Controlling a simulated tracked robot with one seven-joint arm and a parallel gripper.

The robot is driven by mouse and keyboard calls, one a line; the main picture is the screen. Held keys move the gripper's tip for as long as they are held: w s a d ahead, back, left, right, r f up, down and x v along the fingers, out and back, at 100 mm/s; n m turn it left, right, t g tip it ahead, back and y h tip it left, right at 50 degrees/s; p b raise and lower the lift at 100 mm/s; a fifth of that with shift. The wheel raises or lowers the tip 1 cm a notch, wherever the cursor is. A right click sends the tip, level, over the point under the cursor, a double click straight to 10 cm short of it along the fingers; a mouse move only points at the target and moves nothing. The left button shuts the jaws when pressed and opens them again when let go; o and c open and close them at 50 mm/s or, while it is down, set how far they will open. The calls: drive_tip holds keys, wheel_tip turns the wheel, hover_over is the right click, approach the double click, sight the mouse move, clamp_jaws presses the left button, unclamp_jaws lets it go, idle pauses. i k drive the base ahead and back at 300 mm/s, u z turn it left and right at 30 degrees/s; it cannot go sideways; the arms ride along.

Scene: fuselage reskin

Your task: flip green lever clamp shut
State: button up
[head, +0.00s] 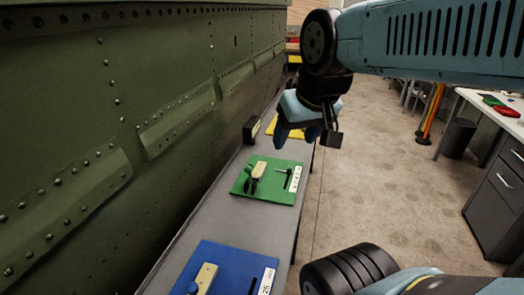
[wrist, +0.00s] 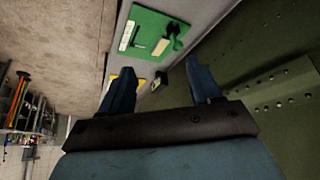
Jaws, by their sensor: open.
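The green board (head: 282,186) lies on the grey bench and carries the lever clamp (head: 258,171), which has a cream-coloured block and a black part. A small dark T-shaped piece stands on the same board beside a white label. The board also shows in the wrist view (wrist: 150,22), with the clamp (wrist: 163,46) near its edge. My gripper (head: 300,134) is open and empty, above the bench and beyond the green board in the head view. Its two fingers (wrist: 162,90) are spread apart in the wrist view, clear of the clamp. The lever's exact position is too small to tell.
A blue board (head: 225,262) lies nearer on the bench and a yellow board (head: 287,126) farther along. A small black box (head: 251,130) stands by the riveted green fuselage wall (head: 120,110) at left. Open floor (head: 380,190) lies right of the bench.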

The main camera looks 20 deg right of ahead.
sight(248, 169)
drive_tip(key=u, duration=0.25)
drive_tip(key=k, duration=1)
drive_tip(key=z, duration=0.7)
drive_tip(key=i, duration=1.05)
